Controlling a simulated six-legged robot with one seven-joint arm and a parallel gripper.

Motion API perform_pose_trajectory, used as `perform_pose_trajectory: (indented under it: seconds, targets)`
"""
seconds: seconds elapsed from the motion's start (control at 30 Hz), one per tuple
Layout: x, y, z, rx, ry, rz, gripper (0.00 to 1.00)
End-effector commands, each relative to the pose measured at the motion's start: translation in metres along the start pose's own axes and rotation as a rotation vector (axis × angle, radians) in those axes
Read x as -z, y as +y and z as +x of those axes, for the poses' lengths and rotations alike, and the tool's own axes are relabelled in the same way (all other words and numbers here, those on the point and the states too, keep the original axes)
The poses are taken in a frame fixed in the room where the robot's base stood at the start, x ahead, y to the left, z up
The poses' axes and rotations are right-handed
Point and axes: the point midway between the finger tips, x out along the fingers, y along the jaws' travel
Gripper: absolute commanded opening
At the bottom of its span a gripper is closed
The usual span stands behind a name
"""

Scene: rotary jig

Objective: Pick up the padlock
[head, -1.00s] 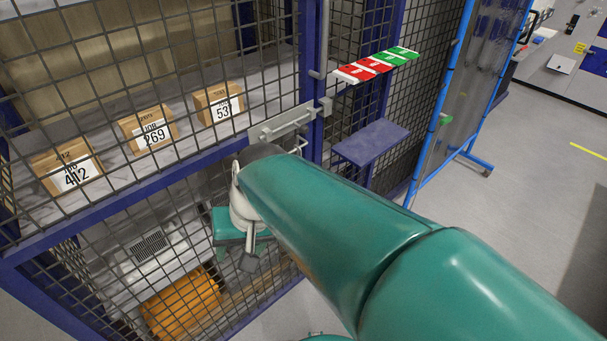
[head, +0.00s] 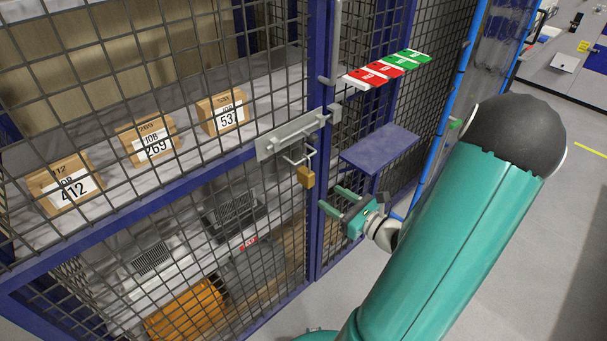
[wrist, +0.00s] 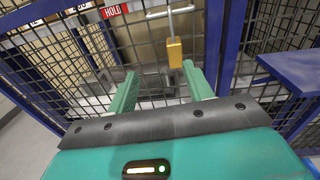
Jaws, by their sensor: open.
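The padlock (head: 306,177) has a brass body and hangs from the metal hasp (head: 292,135) on the cage door. It also shows in the wrist view (wrist: 174,52), hanging upright by its shackle, beyond the fingertips and nearer the right finger. My gripper (head: 334,202) is open and empty, just right of the padlock and slightly lower, with its fingers pointing left toward the cage. In the wrist view my gripper (wrist: 160,82) has its two green fingers spread, with mesh showing between them. The gripper does not touch the padlock.
The blue cage post (head: 317,230) stands close by the fingers. A small blue shelf (head: 380,147) juts out above and behind my gripper. Red and green tags (head: 388,69) are above it. Boxes (head: 222,112) lie behind the mesh. Open floor is to the right.

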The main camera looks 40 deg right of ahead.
Motion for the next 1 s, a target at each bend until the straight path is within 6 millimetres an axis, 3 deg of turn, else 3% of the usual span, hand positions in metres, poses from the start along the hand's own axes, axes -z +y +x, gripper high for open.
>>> perform_pose_trajectory:
  seconds: [0.07, 0.17, 0.5, 0.83, 1.0]
  targets:
    - [0.004, -0.011, -0.006, 0.051, -0.015, 0.031, 0.51]
    - [0.005, -0.016, 0.000, 0.068, -0.022, 0.039, 0.51]
    - [0.004, -0.020, 0.065, 0.064, -0.021, 0.037, 0.51]
    - [0.004, -0.023, 0.093, 0.064, -0.020, 0.037, 0.51]
    - [0.005, -0.026, 0.119, 0.063, -0.021, 0.038, 0.51]
